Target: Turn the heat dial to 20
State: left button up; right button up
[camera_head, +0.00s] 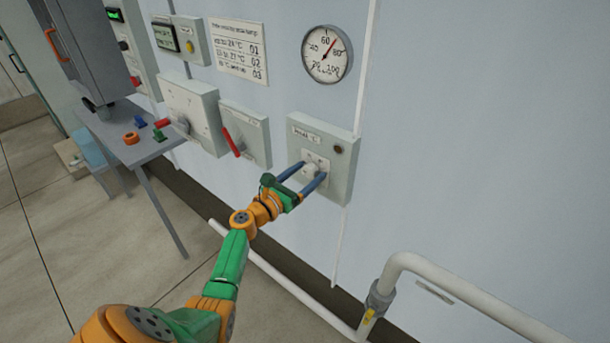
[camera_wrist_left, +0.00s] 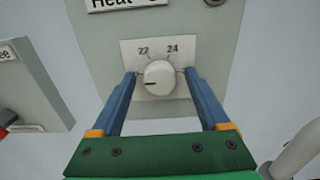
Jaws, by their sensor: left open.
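The heat dial is a round white knob (camera_wrist_left: 160,78) on a pale scale plate, on a grey box (camera_head: 340,150) fixed to the wall. In the left wrist view the numbers 22 and 24 show above the knob, and its dark pointer mark lies toward the left. The lower part of the scale is hidden. The label above is cut off and reads "Heat". My left gripper (camera_head: 301,172) is open, its two blue fingers on either side of the knob. In the left wrist view the fingertips (camera_wrist_left: 160,74) flank it, with no clear contact. My right gripper is out of view.
Left of the heat box are a box with a red lever (camera_head: 231,142) and another switch box (camera_head: 190,112). A round gauge (camera_head: 327,54) hangs above. A white pipe (camera_head: 450,288) runs at lower right. A small table (camera_head: 128,145) holds small coloured parts.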

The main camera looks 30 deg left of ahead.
pick_arm(q)
jog(key=s, duration=0.7)
jog(key=shift+a, duration=0.25)
jog(key=shift+f, duration=0.15)
jog(key=s+d+f+m+g+b, duration=0.1)
jog(key=s+d+f+m+g, duration=0.3)
jog(key=f, duration=0.7)
jog(key=s+d+f+m+g, duration=0.25)
jog(key=s+f+m, duration=0.35)
jog(key=f, duration=0.4)
jog(key=s+d+f+m+g+b, duration=0.15)
jog(key=s+f+m+g, duration=0.35)
jog(key=f, duration=0.6)
jog(key=s+d+f+m+g, duration=0.1)
jog(key=s+d+f+m, duration=0.1)
jog(key=s+m, duration=0.5)
jog(key=s+d+f+m+g, duration=0.2)
jog(key=s+f+m, duration=0.3)
jog(key=s+m, duration=0.3)
jog(key=s+d+f+m+g+y, duration=0.1)
jog(key=s+d+f+m+g, duration=0.1)
jog(key=s+f+m, duration=0.2)
jog(key=s+m, duration=0.3)
jog(key=s, duration=0.1)
jog(key=shift+d+f+m+b, duration=0.2)
jog(key=shift+d+m+b, duration=0.05)
jog(key=shift+m+b, duration=0.15)
